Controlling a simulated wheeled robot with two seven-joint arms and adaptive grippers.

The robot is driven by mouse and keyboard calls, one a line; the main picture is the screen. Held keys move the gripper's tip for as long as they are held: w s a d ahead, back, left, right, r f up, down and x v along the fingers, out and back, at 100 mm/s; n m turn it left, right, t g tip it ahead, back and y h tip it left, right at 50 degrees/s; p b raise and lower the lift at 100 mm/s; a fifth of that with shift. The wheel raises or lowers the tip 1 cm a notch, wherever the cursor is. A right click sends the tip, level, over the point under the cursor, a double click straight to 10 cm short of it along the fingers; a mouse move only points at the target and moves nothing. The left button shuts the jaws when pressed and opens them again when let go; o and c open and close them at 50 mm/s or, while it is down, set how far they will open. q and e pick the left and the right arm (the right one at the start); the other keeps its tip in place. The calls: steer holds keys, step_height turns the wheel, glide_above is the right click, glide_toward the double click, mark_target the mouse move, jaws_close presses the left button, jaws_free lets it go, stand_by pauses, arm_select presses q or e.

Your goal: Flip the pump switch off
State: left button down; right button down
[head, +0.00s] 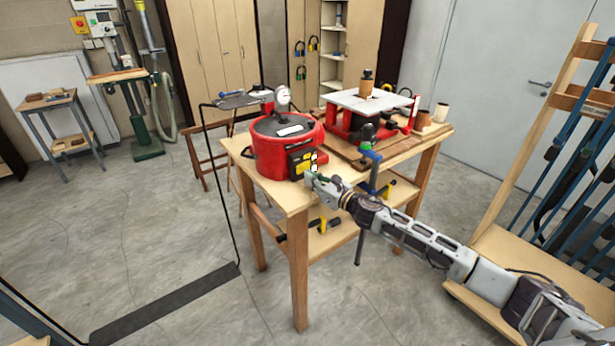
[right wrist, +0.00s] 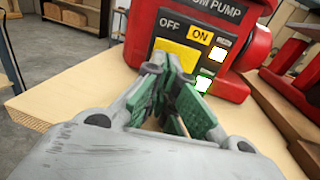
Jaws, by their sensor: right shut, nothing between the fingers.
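The red vacuum pump (head: 268,150) stands on the wooden table's front left corner, a round gauge on top. Its dark switch panel (right wrist: 162,38) faces my right gripper and carries OFF and ON labels, with ON on yellow. I cannot tell which part is the switch lever. My right gripper (head: 312,178) is shut and empty, just in front of the panel's lower part. Its green fingertips (right wrist: 176,68) overlap the panel; contact is unclear. My left gripper is out of view.
A red press with a pale plate (head: 368,101) stands behind right on the same table (head: 299,200). A blue-handled clamp (head: 372,158) hangs at the front edge, close to my right arm. Wooden racks (head: 560,100) stand at the right.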

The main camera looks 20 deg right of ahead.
steer(key=shift+w+a, duration=0.3)
steer(key=shift+w, duration=0.3)
steer(key=shift+w+a, duration=0.15)
steer(key=shift+w, duration=0.1)
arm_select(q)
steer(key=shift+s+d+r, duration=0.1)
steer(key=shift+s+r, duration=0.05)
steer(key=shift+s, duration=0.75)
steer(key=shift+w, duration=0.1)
